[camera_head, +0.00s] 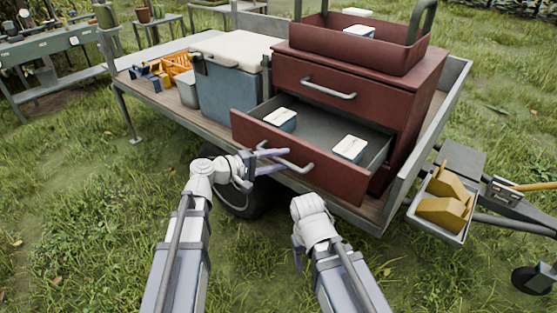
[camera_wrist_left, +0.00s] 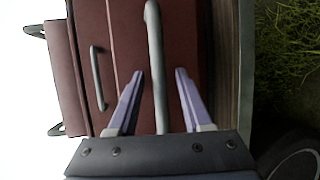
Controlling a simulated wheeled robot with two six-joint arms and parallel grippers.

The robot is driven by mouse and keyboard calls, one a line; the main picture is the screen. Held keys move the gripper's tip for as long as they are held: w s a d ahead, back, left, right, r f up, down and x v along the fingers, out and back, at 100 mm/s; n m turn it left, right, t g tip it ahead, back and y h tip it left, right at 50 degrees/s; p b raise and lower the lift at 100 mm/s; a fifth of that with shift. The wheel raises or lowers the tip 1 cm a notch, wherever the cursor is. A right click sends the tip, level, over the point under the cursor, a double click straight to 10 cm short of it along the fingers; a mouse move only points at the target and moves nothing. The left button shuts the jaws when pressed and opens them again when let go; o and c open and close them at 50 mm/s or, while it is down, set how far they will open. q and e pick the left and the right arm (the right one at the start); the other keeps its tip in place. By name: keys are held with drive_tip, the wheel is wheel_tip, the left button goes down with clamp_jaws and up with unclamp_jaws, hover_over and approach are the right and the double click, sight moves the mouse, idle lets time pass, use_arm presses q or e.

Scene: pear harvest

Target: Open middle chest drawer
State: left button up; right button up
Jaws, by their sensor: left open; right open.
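The red chest (camera_head: 405,105) stands on the trailer bed. Its upper visible drawer (camera_head: 340,95) is shut. The drawer below it (camera_head: 335,180) is pulled out and holds two pale-lidded boxes (camera_head: 281,118) (camera_head: 350,149). My left gripper (camera_head: 287,159) is open at the front of this pulled-out drawer. In the left wrist view the drawer's grey bar handle (camera_wrist_left: 157,50) runs between the two spread fingers (camera_wrist_left: 159,72), with gaps on both sides. My right gripper (camera_head: 297,256) hangs low over the grass, its fingers mostly hidden behind its wrist.
A blue cooler (camera_head: 228,95) with a white lid stands left of the chest, with an orange crate (camera_head: 181,70) beyond it. A red tray (camera_head: 340,42) sits on the chest. A tray of yellow items (camera_head: 442,230) is at the right. Open grass lies in front.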

use_arm(q)
drive_tip(key=p+v, duration=0.1)
drive_tip(key=v, duration=0.6)
drive_tip(key=shift+s+a, duration=0.25)
drive_tip(key=shift+a, duration=0.1)
drive_tip(key=shift+r, duration=0.1)
drive_tip(key=s+d+f+m+g+y+p, duration=0.2)
drive_tip(key=s+d+m+g+y+p, duration=0.5)
drive_tip(key=s+d+p, duration=0.35)
drive_tip(key=s+a+r+m+g+y+p, duration=0.1)
drive_tip(key=s+a+r+m+y+p, duration=0.2)
drive_tip(key=s+a+y+p, duration=0.3)
drive_tip(key=s+y+p, duration=0.1)
drive_tip(key=y+p, duration=0.1)
drive_tip(key=p, duration=0.1)
drive_tip(key=shift+r+m, duration=0.35)
drive_tip(key=shift+m, duration=0.05)
